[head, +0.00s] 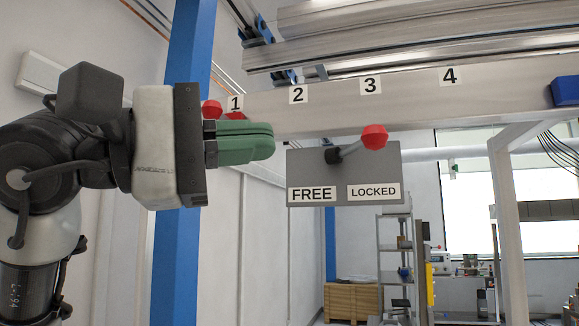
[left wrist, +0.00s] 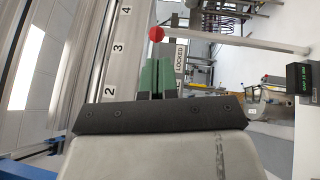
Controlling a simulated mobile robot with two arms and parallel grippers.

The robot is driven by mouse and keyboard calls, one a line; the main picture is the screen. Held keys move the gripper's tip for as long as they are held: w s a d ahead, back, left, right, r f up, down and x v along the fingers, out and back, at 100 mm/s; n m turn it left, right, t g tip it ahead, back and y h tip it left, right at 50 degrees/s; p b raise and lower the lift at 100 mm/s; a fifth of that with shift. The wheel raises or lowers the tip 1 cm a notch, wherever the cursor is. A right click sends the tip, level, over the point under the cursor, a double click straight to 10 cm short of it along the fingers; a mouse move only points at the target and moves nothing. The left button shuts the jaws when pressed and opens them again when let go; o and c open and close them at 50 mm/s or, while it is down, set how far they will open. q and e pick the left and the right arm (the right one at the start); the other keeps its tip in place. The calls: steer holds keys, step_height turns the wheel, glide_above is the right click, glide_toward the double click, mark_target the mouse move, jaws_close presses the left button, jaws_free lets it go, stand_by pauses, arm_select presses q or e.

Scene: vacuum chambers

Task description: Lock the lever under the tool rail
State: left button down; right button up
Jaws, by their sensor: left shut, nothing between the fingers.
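A grey plate (head: 345,190) hangs under the metal tool rail (head: 420,98), with FREE on its left and LOCKED on its right. Its lever (head: 350,151) runs from a dark pivot up and right to a red knob (head: 374,136), above the LOCKED label. In the left wrist view the knob (left wrist: 156,33) shows beyond my fingertips, near the LOCKED label (left wrist: 180,57). My left gripper (head: 272,142) has green fingers, shut and empty, pointing right. In the head view it is left of the plate and apart from the knob. My right gripper is in neither view.
Another red knob (head: 211,109) shows behind my left gripper near label 1. A blue post (head: 180,250) stands behind my left arm. A blue block (head: 565,91) sits at the rail's right end. Shelving (head: 395,250) and a wooden crate (head: 352,300) stand farther back.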

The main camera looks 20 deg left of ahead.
arm_select(q)
steer(key=shift+s+a+f, duration=0.1)
steer(key=shift+s+a, duration=0.2)
steer(key=shift+s, duration=0.25)
steer(key=shift+s+a+f, duration=0.1)
steer(key=shift+s+a, duration=0.2)
steer(key=shift+s, duration=0.2)
steer(key=shift+d, duration=0.15)
